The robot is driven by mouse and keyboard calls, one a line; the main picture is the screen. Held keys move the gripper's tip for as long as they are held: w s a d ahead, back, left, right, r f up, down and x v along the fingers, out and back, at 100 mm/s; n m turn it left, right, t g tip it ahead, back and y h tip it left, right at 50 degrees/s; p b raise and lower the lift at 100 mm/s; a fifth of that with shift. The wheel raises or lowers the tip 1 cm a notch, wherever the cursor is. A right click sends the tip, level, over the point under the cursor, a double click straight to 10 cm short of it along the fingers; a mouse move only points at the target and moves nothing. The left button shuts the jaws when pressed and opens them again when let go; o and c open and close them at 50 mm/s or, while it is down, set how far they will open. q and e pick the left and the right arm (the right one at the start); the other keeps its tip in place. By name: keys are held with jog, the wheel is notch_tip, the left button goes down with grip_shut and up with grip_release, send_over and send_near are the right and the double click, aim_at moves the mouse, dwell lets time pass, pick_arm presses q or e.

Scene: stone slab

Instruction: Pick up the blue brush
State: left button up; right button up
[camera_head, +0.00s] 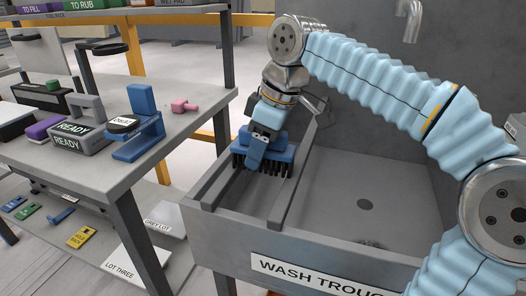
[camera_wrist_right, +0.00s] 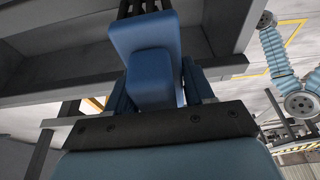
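The blue brush (camera_head: 284,152) has a blue body and black bristles pointing down. It is over the narrow channel at the left side of the grey wash trough (camera_head: 240,235). I cannot tell whether the bristles rest on the channel floor. My right gripper (camera_head: 256,150) points down at the brush and hides part of it. In the right wrist view the blue brush (camera_wrist_right: 150,75) fills the space between the gripper's dark blue fingers (camera_wrist_right: 158,92). The fingers are close to its sides, but whether they press on it is unclear. My left gripper is not in view.
A grey bench (camera_head: 185,120) at left carries a blue stand (camera_head: 140,125), a pink piece (camera_head: 184,106) and a block marked READY (camera_head: 78,138).

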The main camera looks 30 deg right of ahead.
jog(key=c, duration=0.5)
notch_tip(320, 180, up, 10)
jog(key=shift+r, duration=0.1)
dwell(0.4)
